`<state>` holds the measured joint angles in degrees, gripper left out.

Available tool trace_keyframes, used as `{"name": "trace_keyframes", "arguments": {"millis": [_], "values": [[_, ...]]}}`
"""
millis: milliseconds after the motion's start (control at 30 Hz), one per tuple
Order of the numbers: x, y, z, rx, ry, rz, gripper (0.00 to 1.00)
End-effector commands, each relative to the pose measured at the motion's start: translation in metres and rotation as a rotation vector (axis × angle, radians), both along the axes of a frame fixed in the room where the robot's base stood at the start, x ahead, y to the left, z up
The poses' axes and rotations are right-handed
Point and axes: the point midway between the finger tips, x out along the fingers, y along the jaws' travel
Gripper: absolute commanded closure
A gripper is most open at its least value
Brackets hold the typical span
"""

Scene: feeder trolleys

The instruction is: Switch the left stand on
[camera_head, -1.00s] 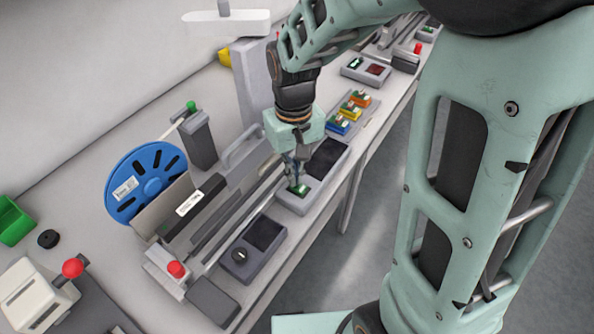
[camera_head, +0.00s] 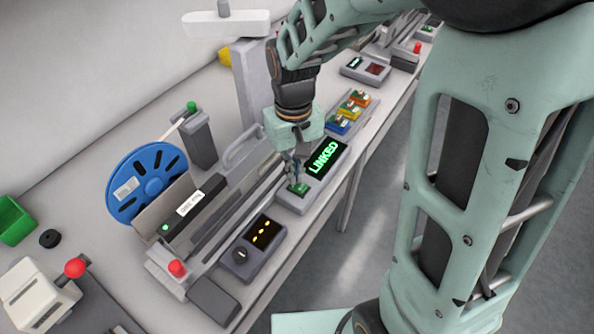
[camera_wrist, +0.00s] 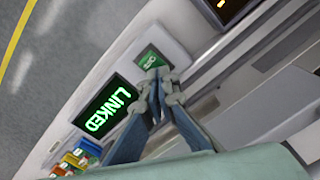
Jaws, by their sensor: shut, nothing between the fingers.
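The left stand carries a grey control box (camera_head: 290,202) at the bench's front edge, with a green rocker switch (camera_head: 299,189) and a display (camera_head: 326,158) that reads LINKED in green letters. My gripper (camera_head: 293,178) is shut and empty, its fingertips at the green switch; whether they touch it I cannot tell. In the wrist view the closed fingertips (camera_wrist: 160,76) lie just beside the green switch (camera_wrist: 151,61), and the LINKED display (camera_wrist: 105,106) is lit. A second box with a knob has a lit display (camera_head: 264,233) with yellow marks.
A blue reel (camera_head: 146,185) stands on the feeder, whose black module (camera_head: 181,219) shows a small green light. Red-knobbed parts stand at the near left (camera_head: 74,268) and on the feeder's end (camera_head: 177,268). Coloured blocks (camera_head: 349,111) lie beyond the gripper. The floor is clear right of the bench.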

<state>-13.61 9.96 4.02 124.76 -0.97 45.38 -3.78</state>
Motion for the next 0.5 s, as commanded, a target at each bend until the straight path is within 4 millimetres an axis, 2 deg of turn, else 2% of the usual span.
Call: {"name": "trace_keyframes", "arguments": {"millis": [33,500], "values": [[0.000,0.000,0.008,0.000,-0.001,0.000,1.00],[0.001,0.000,0.046,0.001,-0.002,0.000,1.00]]}}
